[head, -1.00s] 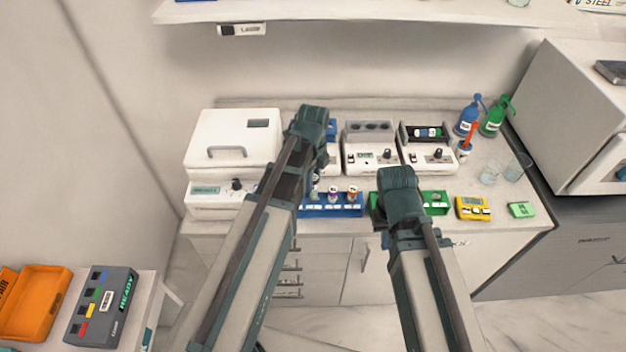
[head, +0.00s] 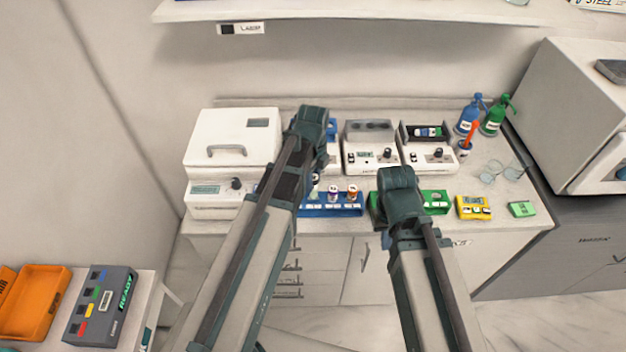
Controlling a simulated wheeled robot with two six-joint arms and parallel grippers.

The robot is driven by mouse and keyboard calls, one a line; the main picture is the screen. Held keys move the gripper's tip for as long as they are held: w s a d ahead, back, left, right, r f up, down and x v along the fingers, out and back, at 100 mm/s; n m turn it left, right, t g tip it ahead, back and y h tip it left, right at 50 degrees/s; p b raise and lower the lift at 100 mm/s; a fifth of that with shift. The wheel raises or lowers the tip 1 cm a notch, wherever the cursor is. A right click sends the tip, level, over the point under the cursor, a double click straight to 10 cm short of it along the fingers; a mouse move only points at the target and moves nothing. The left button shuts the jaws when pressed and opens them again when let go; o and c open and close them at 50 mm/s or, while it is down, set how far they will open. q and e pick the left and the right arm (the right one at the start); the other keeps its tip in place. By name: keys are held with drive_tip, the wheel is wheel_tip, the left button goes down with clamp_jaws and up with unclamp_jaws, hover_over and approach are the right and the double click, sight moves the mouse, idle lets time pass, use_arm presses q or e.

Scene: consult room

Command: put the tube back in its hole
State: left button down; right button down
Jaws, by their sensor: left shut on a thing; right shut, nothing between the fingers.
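A blue rack (head: 345,211) stands near the front of the bench, its left part hidden behind my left arm. Two capped tubes, one purple (head: 333,194) and one orange (head: 352,192), stand upright in it. My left gripper (head: 318,168) is above the rack's left part, shut on a tube; a pale tube (head: 316,187) shows just below it. I cannot tell whether that tube's lower end touches the rack or which hole it is over. My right gripper (head: 398,182) is shut and empty, in front of a green rack (head: 437,209) that it partly hides.
Behind stand a white lidded machine (head: 232,137) and two small devices with dials (head: 371,160) (head: 428,159). Yellow (head: 473,208) and green (head: 522,209) boxes, glass beakers (head: 488,179) and spray bottles (head: 495,118) are at the right. A shelf (head: 350,12) hangs above.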

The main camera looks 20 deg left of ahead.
use_arm(q)
drive_tip(key=shift+f, duration=0.2)
drive_tip(key=shift+f+b, duration=2.25)
drive_tip(key=shift+b, duration=0.15)
drive_tip(key=shift+c, duration=2.2)
unclamp_jaws()
drive_tip(key=shift+r, duration=0.1)
wheel_tip(320, 180, up, 14)
drive_tip(key=p, duration=1.4)
